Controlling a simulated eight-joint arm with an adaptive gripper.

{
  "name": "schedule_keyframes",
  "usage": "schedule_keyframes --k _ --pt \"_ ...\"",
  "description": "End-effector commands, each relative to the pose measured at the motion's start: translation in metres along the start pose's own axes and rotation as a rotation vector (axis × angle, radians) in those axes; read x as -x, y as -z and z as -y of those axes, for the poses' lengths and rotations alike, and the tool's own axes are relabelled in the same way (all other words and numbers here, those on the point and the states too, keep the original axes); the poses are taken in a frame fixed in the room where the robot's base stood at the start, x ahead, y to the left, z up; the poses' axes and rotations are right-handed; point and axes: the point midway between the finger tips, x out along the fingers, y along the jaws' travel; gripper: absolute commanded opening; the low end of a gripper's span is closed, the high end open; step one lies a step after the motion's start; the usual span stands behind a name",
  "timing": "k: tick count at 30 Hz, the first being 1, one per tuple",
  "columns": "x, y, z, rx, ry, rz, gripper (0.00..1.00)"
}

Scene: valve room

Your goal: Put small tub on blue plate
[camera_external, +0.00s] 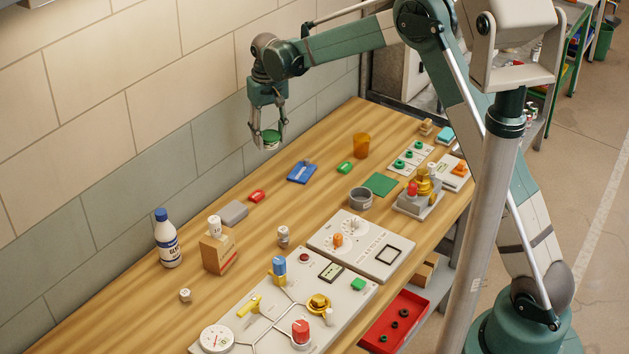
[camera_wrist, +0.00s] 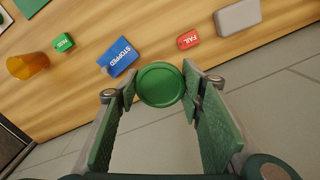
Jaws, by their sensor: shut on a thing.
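My gripper (camera_external: 268,132) is shut on the small tub (camera_external: 271,144), a small round tub with a green lid. It holds the tub in the air, near the tiled wall and above the far edge of the wooden table. In the wrist view the tub's green lid (camera_wrist: 160,84) sits between the two green finger pads. The blue plate (camera_external: 302,172) lies flat on the table, to the right of and below the tub in the external view. In the wrist view the blue plate (camera_wrist: 118,57) reads "STOPPED" and lies up and left of the tub, apart from it.
A red "FAIL" block (camera_external: 257,196) and a grey block (camera_external: 233,213) lie left of the blue plate. A green "PASS" block (camera_external: 345,168) and an orange cup (camera_external: 361,146) stand to its right. A bottle (camera_external: 167,238) and valve panels occupy the nearer table. Bare wood surrounds the plate.

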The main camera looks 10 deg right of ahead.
Motion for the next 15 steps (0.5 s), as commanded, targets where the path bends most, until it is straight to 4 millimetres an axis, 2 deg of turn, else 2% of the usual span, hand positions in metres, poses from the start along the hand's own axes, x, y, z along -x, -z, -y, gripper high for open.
schedule_keyframes --k 1,6,10,15 --pt "-0.008 0.003 -0.019 -0.022 0.0 0.0 0.26" --pt "-0.025 0.01 -0.066 -0.081 0.0 0.0 0.26" --pt "-0.035 0.012 -0.091 -0.112 0.0 0.0 0.26" --pt "-0.04 0.013 -0.107 -0.133 0.0 0.0 0.26"
